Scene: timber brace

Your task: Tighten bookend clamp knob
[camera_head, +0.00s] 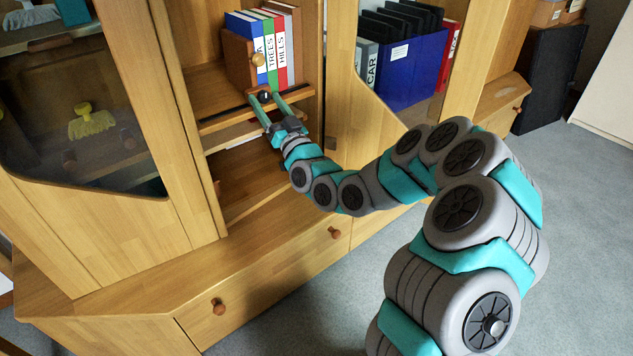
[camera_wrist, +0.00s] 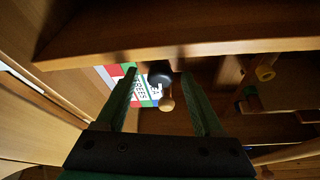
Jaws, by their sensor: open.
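My gripper (camera_head: 264,98) is open, with one teal finger on each side of the dark knob. In the wrist view the dark knob (camera_wrist: 160,74) shows between the two fingertips, with a gap visible on either side. The wooden knob (camera_wrist: 166,103) also shows there. Whether a finger touches the dark knob cannot be told.
Books (camera_head: 277,50) stand right of the bookend. A blue file box (camera_head: 410,80) stands farther right behind an upright cabinet panel (camera_head: 340,75). A shelf board (camera_wrist: 190,45) crosses the wrist view close to the fingers. A glass-fronted door (camera_head: 75,110) is at left. Grey floor is open at lower right.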

